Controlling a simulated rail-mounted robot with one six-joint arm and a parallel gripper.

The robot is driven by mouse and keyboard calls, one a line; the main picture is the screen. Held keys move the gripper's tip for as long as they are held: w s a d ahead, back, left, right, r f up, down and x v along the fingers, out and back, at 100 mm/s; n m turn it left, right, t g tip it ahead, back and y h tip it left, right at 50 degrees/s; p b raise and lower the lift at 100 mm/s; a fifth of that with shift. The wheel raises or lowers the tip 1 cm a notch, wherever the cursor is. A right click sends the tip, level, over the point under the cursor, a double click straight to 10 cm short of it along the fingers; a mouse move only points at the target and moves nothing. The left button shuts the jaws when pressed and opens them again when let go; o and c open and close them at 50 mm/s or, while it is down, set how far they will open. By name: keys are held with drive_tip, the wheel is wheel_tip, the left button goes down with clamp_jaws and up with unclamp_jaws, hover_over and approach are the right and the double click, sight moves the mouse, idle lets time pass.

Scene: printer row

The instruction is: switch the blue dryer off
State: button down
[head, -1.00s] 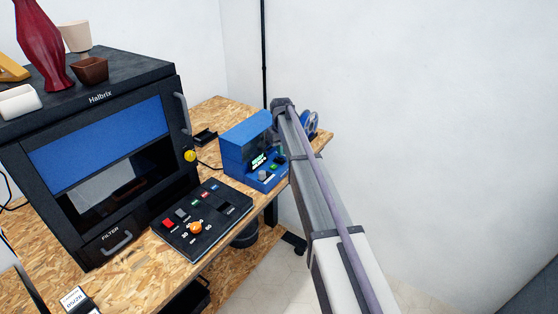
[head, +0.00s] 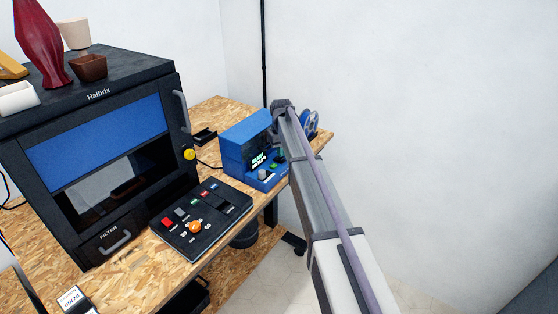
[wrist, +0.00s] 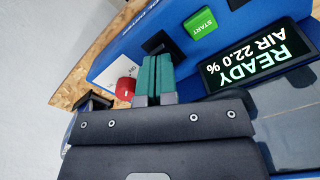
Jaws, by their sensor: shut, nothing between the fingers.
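The blue dryer (head: 246,140) stands on the bench's right part in the head view. In the wrist view its blue front panel (wrist: 175,70) carries a lit display (wrist: 258,58) reading "READY AIR 22.0 %", a green START button (wrist: 200,23), a dark part (wrist: 159,43) that may be a switch, and a red control (wrist: 125,89) near a small "ON" mark. My gripper (wrist: 153,60) has its green fingers shut and empty. The tips are close to the dark part, beside the red control. I cannot tell whether they touch. In the head view my arm hides the gripper.
A black Halbrix machine (head: 105,95) stands to the left, with a black control panel (head: 205,218) in front of it. A small black tray (head: 204,136) lies behind the dryer's left side. A blue spool (head: 310,122) stands to its right. The bench edge is near the dryer.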

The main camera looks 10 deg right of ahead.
drive_tip(key=shift+f+b, duration=0.7)
idle(0.3)
wheel_tip(320, 180, up, 7)
drive_tip(key=p, duration=0.7)
drive_tip(key=shift+r, duration=0.15)
drive_tip(key=shift+s, duration=0.15)
drive_tip(key=s+a+f+b, duration=0.2)
drive_tip(key=s+f+b, duration=0.2)
drive_tip(key=s, duration=0.9)
drive_tip(key=s+a+f+m+b, duration=0.1)
drive_tip(key=s+a+f+b, duration=0.1)
drive_tip(key=s, duration=1.2)
drive_tip(key=s+a+f+m+b, duration=0.1)
drive_tip(key=s+a+f+b, duration=0.2)
drive_tip(key=s, duration=1)
wheel_tip(320, 180, down, 3)
drive_tip(key=b, duration=0.2)
drive_tip(key=shift+s+b, duration=0.2)
drive_tip(key=shift+b, duration=0.15)
